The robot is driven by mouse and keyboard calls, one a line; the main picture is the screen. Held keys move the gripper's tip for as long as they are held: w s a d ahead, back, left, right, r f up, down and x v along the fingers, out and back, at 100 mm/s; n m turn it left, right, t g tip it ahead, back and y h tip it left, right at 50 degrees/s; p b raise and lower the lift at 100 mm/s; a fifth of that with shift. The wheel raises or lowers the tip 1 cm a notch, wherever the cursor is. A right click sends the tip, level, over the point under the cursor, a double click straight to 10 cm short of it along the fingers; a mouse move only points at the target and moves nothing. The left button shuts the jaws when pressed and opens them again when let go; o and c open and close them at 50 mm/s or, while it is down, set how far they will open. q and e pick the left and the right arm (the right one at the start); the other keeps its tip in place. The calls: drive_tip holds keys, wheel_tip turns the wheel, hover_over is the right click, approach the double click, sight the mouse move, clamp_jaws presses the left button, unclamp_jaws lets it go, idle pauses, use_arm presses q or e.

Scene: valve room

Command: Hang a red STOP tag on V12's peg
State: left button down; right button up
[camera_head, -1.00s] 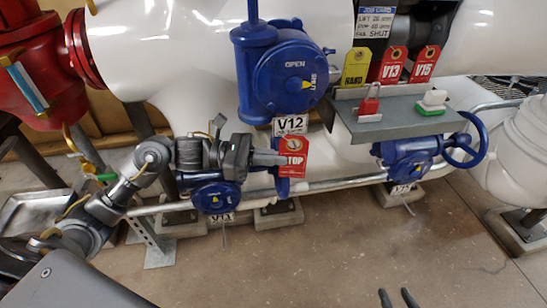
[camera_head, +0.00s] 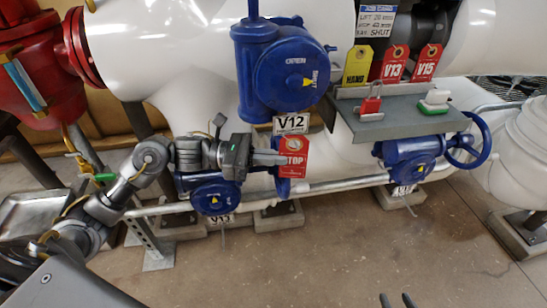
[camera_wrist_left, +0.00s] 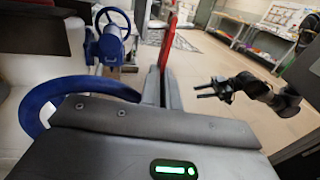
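The red STOP tag (camera_head: 293,158) shows face-on in the head view, just below the V12 label (camera_head: 291,124) of the large blue valve (camera_head: 287,68). My left gripper (camera_head: 279,158) is at the tag's left edge. In the left wrist view the tag (camera_wrist_left: 168,40) stands edge-on between the left fingers (camera_wrist_left: 165,90), which look shut on it. V12's peg cannot be made out, so I cannot tell whether the tag touches it.
A grey shelf (camera_head: 385,125) juts out right of V12, with a red padlock (camera_head: 371,104) and a green-white block (camera_head: 434,101). Yellow and red tags (camera_head: 394,63) hang above it. Smaller blue valves (camera_head: 410,158) sit below. The floor (camera_head: 330,250) in front is clear.

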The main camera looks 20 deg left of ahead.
use_arm(q)
drive_tip(key=c, duration=1.6)
unclamp_jaws()
drive_tip(key=shift+o, duration=0.2)
drive_tip(key=v, duration=1.1)
